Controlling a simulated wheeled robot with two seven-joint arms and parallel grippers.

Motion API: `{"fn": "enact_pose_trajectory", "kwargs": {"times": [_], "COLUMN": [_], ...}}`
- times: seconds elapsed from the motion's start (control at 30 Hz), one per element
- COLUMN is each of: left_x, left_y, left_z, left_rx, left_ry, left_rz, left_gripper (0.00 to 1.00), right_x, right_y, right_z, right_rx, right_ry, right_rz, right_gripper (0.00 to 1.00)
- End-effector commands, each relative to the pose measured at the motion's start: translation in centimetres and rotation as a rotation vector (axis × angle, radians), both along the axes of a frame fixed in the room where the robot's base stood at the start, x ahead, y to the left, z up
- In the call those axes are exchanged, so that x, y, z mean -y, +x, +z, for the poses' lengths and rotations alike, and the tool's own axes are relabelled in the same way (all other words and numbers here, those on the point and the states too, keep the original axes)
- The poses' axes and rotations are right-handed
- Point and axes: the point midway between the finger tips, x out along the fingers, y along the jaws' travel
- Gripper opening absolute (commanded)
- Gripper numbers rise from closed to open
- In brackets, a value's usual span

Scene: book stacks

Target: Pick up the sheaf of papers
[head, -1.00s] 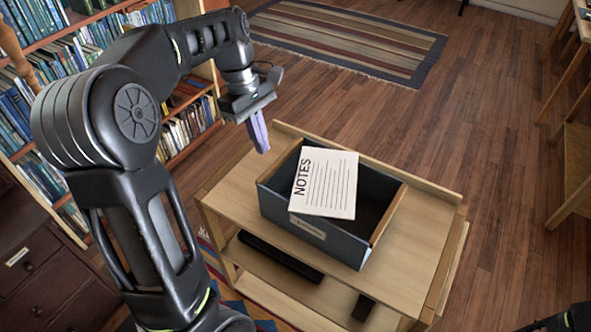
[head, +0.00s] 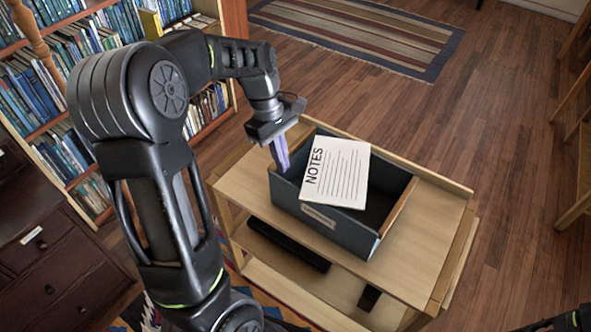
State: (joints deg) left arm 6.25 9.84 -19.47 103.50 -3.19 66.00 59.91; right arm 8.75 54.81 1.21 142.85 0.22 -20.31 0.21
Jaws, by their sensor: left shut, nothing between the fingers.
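The sheaf of papers (head: 338,172) is white, with "NOTES" printed along its left side and ruled lines. The box stands on a wooden cart (head: 427,242). My left gripper (head: 283,167) points down at the box's left end, left of the papers and apart from them. Its purple fingers are shut and empty. Only a small dark part of my right arm shows at the bottom right corner; its gripper is out of view.
The cart's top is bare to the right of the box. A lower shelf holds a long black object (head: 288,245) and a smaller one (head: 369,298). Bookshelves (head: 40,100) and a drawer cabinet (head: 40,245) stand at the left. Open wooden floor lies behind and right.

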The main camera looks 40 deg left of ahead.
Motion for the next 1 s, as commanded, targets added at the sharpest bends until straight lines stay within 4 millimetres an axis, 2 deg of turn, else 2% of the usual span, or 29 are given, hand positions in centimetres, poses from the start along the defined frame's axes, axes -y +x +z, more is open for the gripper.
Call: {"fn": "enact_pose_trajectory", "kwargs": {"times": [0.07,0.2,0.3,0.77,0.87,1.0], "left_x": [0.4,2.8,3.7,4.4,5.3,7.5], "left_y": [-0.2,-0.3,-0.4,-0.5,-0.6,-0.9], "left_z": [-1.5,-1.0,-1.1,-1.2,-1.0,-1.0], "left_rx": [-0.004,0.001,0.000,0.001,0.001,-0.001], "left_ry": [-0.002,-0.001,-0.001,0.000,-0.001,-0.002], "left_rz": [-0.001,-0.004,-0.002,-0.001,-0.003,-0.004], "left_gripper": [0.00,0.00,0.00,0.00,0.00,0.00], "right_x": [0.0,0.0,0.1,0.1,0.1,0.1], "right_y": [0.0,-0.1,-0.2,-0.2,-0.2,-0.3], "right_z": [0.2,1.1,1.2,1.3,1.6,2.1], "right_rx": [-0.001,-0.004,-0.005,-0.006,-0.007,-0.009], "right_ry": [-0.001,-0.002,-0.003,-0.004,-0.004,-0.006], "right_rz": [0.000,-0.001,-0.001,-0.001,-0.002,-0.002], "right_gripper": [0.26,0.26,0.26,0.26,0.26,0.26]}}
